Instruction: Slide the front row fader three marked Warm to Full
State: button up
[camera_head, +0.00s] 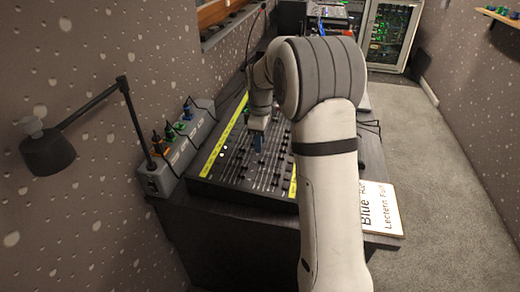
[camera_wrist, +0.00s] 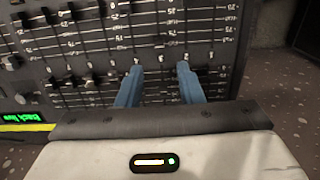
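The fader console (camera_head: 228,172) lies on the desk in the head view, with rows of dark fader knobs, white scale marks and yellow label strips. In the wrist view the fader panel (camera_wrist: 205,45) fills the upper part, with black knobs in slots. I cannot read a Warm label or tell which fader is number three. My gripper (camera_head: 258,143) is low over the console in the head view. In the wrist view my gripper (camera_wrist: 160,70) has its two blue fingers spread apart, with panel showing between them. Nothing is visibly held. The fingers hide parts of the lower row.
A white card (camera_head: 383,215) with "Blue" and "Lectern" lettering lies at the desk's near right. A black lamp arm (camera_head: 85,115) and a grey box with plugs (camera_head: 160,182) stand left of the console. My arm hides its right side. A lit rack (camera_head: 388,38) stands far back.

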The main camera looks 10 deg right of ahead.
jog(key=shift+r, duration=0.6)
jog(key=shift+r, duration=0.1)
notch_tip(320, 180, up, 5)
jog(key=p, duration=0.4)
jog(key=s+a+r+m+t, duration=0.1)
jog(key=s+r+m, duration=0.2)
jog(key=s, duration=0.5)
jog(key=s+a+r+m, duration=0.1)
jog(key=s+r+m, duration=0.25)
jog(key=s, duration=0.45)
jog(key=s+f+m+t+p, duration=0.1)
jog(key=s+m, duration=0.5)
jog(key=s, duration=0.9)
jog(key=shift+f+t, duration=0.3)
jog(key=shift+f, duration=0.05)
